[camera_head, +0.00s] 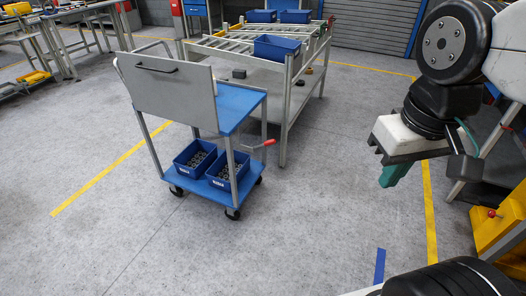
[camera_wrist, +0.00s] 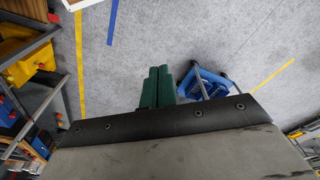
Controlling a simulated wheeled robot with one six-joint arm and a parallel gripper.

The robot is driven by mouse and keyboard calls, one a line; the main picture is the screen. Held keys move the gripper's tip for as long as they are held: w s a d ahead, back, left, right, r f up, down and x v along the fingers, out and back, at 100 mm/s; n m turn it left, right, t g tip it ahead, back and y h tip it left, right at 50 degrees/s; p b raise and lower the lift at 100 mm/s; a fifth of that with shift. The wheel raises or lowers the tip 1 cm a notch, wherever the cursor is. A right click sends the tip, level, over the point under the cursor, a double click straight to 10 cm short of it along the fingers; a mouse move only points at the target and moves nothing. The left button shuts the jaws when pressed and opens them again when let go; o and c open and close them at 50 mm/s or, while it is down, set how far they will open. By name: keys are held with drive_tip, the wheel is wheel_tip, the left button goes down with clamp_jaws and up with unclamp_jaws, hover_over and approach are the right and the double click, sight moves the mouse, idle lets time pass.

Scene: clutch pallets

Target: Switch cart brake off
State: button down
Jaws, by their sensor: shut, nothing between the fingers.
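The cart (camera_head: 240,104) stands left of centre in the head view, with a blue top, a grey upright panel and a blue lower shelf on casters. A lever with a red grip (camera_head: 268,143) sticks out from its right side; I take it to be the brake. My gripper (camera_head: 391,176) hangs at the right, well apart from the cart, with its green fingers pointing down. In the wrist view the fingers (camera_wrist: 158,72) are together and empty. The cart (camera_wrist: 207,84) shows there just right of them, partly hidden by my gripper body. The lever cannot be made out there.
Two blue bins (camera_head: 194,158) of dark parts sit on the cart's lower shelf. A roller rack (camera_head: 284,118) with blue bins stands behind the cart. A yellow unit (camera_head: 497,226) with a red knob is at the right edge. The floor between cart and gripper is clear.

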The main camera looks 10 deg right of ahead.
drive_tip(key=w+a+f+m+g+y, duration=0.15)
drive_tip(key=w+a+m+y, duration=0.3)
drive_tip(key=w, duration=0.55)
drive_tip(key=w+a+m+g+y, duration=0.25)
drive_tip(key=w+a+y, duration=0.25)
drive_tip(key=w, duration=0.5)
drive_tip(key=w+f+m+t+y, duration=0.25)
drive_tip(key=w+f+m, duration=0.2)
drive_tip(key=w, duration=0.45)
drive_tip(key=w+f+m+t+y, duration=0.1)
drive_tip(key=w+f+m+y, duration=0.2)
drive_tip(key=w+f, duration=0.45)
drive_tip(key=w+d+f+m+t+y, duration=0.1)
drive_tip(key=w+d+f+m+t, duration=0.25)
drive_tip(key=w+f, duration=0.3)
drive_tip(key=w+d+f+m+t+y, duration=0.1)
drive_tip(key=w+d+f+m+t, duration=0.15)
drive_tip(key=w+f+m, duration=0.45)
drive_tip(key=d+f+m+t+h, duration=0.3)
drive_tip(key=d+f+m+t, duration=0.1)
drive_tip(key=f, duration=0.7)
drive_tip(key=d+f+m+t+h, duration=0.2)
drive_tip(key=d+f+m+t, duration=0.1)
drive_tip(key=f, duration=0.8)
drive_tip(key=shift+s+d+f+m+t+h, duration=0.15)
drive_tip(key=shift+d+f+m+t+h, duration=0.25)
drive_tip(key=shift+m+t, duration=0.55)
